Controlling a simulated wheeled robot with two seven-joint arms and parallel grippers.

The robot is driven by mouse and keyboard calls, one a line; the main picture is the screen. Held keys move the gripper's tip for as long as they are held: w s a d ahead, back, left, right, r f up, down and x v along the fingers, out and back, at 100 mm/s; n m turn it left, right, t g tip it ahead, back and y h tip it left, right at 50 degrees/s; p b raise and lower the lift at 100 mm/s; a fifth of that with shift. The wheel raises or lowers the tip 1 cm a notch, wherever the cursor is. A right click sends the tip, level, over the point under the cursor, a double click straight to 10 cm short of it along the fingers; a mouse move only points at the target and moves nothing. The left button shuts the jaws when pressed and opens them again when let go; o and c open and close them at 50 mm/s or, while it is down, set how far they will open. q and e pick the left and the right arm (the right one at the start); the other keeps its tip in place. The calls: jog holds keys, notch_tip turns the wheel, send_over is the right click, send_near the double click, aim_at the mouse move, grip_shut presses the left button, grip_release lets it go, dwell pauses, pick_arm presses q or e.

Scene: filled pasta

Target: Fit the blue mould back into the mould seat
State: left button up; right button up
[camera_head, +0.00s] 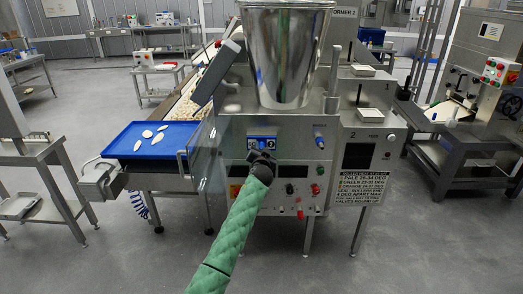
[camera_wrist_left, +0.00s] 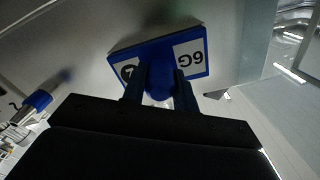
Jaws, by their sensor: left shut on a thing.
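The blue mould (camera_head: 262,141) is at the front face of the steel forming machine (camera_head: 285,126), below the large hopper. In the left wrist view the blue mould (camera_wrist_left: 158,62) shows white labels, one reading 6G, upside down. My left gripper (camera_head: 262,158) reaches up to it, its two fingers (camera_wrist_left: 160,88) shut on the mould's blue grip. The mould seat is hidden behind the mould and gripper, and I cannot tell how deep the mould sits. My right gripper is not in view.
A blue tray (camera_head: 118,146) with several pale pasta pieces stands to the left. A steel hopper (camera_head: 285,55) rises above the machine. Knobs (camera_head: 314,189) and a label sign (camera_head: 362,188) are to the right. Grey floor is free in front.

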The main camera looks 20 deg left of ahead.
pick_arm(q)
jog(key=shift+r, duration=0.15)
jog(key=o, duration=1.2)
jog(key=shift+c, duration=0.2)
jog(key=shift+o, duration=0.5)
jog(key=shift+o, duration=0.8)
jog(key=p+v, duration=0.1)
jog(key=v, duration=0.6)
jog(key=shift+p, duration=0.4)
